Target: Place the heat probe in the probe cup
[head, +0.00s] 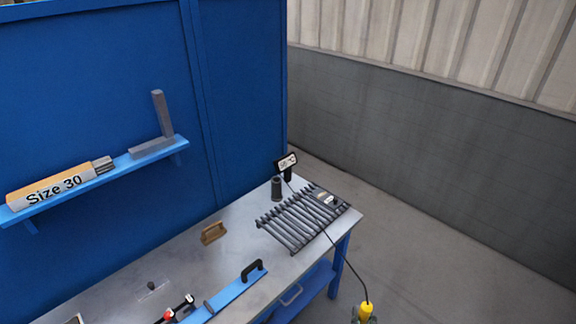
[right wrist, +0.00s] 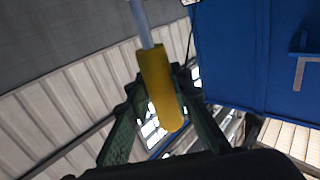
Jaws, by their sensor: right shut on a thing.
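The heat probe has a yellow handle (head: 366,309) and a thin dark cable at the bottom edge of the head view. My right gripper (head: 362,318) is shut on that handle, mostly cut off by the frame. In the right wrist view the yellow handle (right wrist: 160,85) sits between the two dark green fingers of the gripper (right wrist: 160,105), with a grey rod extending from it. The probe cup, apparently the dark upright cylinder (head: 277,188), stands at the table's back right, beside the temperature display (head: 286,163). The gripper is well apart from it. My left gripper is not in view.
A rack of dark bars (head: 300,220) lies on the grey table (head: 185,262) in front of the cylinder. A brown brush-like block (head: 213,233) and a blue bar with a black handle (head: 238,290) lie left. Open floor (head: 420,270) is to the right.

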